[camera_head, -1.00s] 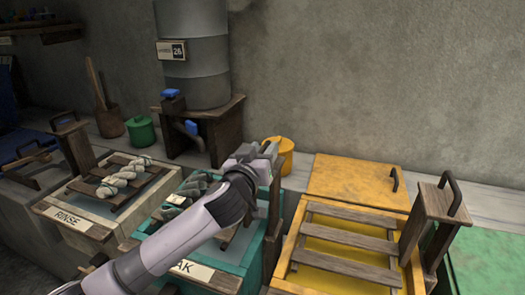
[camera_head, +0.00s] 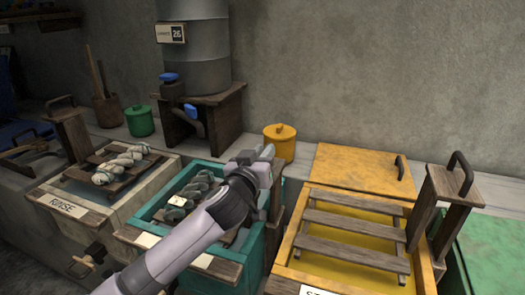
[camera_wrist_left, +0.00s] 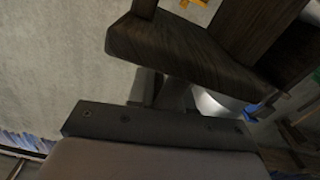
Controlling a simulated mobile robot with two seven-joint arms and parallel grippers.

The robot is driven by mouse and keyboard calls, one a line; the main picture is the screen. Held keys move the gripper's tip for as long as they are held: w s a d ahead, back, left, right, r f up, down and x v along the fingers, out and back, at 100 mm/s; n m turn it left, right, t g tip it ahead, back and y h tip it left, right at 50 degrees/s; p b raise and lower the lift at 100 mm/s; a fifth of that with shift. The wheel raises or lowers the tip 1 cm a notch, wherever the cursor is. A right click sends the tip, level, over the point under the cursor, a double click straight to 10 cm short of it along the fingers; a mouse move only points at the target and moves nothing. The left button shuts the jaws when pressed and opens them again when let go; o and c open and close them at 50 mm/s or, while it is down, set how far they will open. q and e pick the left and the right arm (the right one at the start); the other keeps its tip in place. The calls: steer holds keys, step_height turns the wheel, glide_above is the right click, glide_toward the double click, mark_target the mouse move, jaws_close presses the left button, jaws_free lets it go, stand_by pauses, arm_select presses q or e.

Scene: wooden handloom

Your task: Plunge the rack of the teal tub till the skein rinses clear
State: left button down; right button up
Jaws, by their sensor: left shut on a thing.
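The teal tub (camera_head: 262,238) stands at the middle front, partly hidden by my left arm. A grey-green skein (camera_head: 196,188) with a small pale tag lies on its rack, low between the walls. The rack's dark wooden upright (camera_head: 276,192) stands at the tub's right side. My left gripper (camera_head: 262,156) is at the top of that upright, shut on the rack's handle; the fingers' contact is mostly hidden. The left wrist view shows the dark wooden top of the upright (camera_wrist_left: 190,55) close to the gripper. My right gripper is not in view.
Left is the pale RINSE tub (camera_head: 95,222) with a whitish skein on its rack. Right is the yellow tub (camera_head: 283,262) with an empty slatted rack and upright. A metal drum (camera_head: 195,55) stands behind on a wooden stand, beside a yellow pot (camera_head: 279,143) and green pot (camera_head: 139,122).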

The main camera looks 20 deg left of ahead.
arm_select(q)
steer(key=f+b, duration=0.1)
steer(key=f, duration=0.2)
steer(key=f+b, duration=0.4)
steer(key=f, duration=0.1)
steer(key=shift+s+d+f, duration=0.1)
steer(key=shift+d+f, duration=0.15)
steer(key=shift+f, duration=0.1)
steer(key=c, duration=1.1)
jaws_free()
steer(key=shift+r, duration=0.2)
steer(key=shift+s+a+p, duration=0.15)
steer(key=shift+s+p, duration=0.15)
steer(key=shift+s, duration=3.25)
